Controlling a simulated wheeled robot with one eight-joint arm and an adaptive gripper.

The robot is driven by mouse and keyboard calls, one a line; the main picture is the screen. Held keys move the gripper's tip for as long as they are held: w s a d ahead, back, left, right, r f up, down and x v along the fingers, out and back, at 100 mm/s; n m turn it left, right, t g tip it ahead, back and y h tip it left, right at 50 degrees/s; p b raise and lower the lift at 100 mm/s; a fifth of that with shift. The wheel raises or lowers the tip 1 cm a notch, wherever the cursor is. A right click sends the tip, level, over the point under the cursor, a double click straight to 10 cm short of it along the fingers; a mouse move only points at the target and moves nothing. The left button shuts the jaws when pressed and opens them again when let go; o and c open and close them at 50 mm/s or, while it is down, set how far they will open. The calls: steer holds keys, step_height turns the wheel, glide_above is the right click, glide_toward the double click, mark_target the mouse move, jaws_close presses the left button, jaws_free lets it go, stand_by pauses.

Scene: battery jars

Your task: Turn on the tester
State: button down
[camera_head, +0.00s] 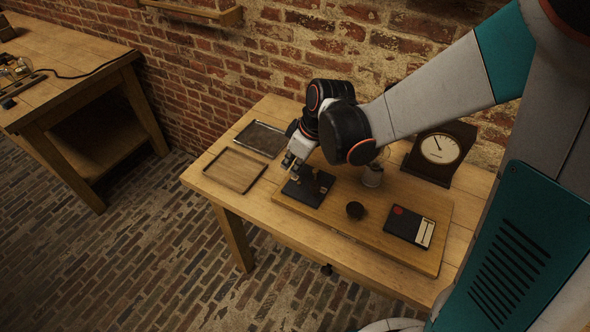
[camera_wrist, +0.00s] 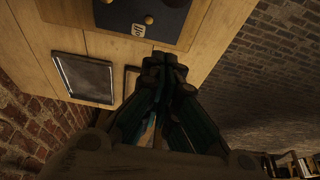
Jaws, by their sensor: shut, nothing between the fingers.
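A small black unit (camera_head: 306,188) with upright metal parts, possibly the tester, sits on the left end of a raised wooden board. In the wrist view a dark plate (camera_wrist: 170,16) with round brass studs and a small pale label (camera_wrist: 138,30) shows at the top; it seems to be the same unit. My gripper (camera_head: 290,163) is shut and empty, pointing down just above and left of this unit. In the wrist view its fingertips (camera_wrist: 165,66) are together, below the plate's edge. I cannot tell whether they touch anything. The unit's switch cannot be made out.
A dial gauge (camera_head: 440,150) stands behind. Two shallow trays (camera_head: 235,170) (camera_head: 262,138) lie left.

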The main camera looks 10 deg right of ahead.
steer(key=p+v, duration=0.2)
steer(key=v, duration=0.6)
steer(key=shift+d, duration=0.15)
steer(key=shift+s+f, duration=0.1)
steer(key=shift+f, duration=0.1)
steer(key=s+d+r+m+t+h, duration=0.1)
steer(key=s+d+r+m+t, duration=0.1)
steer(key=s+d+r+m, duration=0.3)
steer(key=s+d+r+m+t+h, duration=0.2)
steer(key=s+d+r+m, duration=0.3)
steer(key=s, duration=0.4)
steer(key=shift+s+d+r+t, duration=0.2)
steer(key=shift+r+t, duration=0.2)
steer(key=shift+r, duration=0.05)
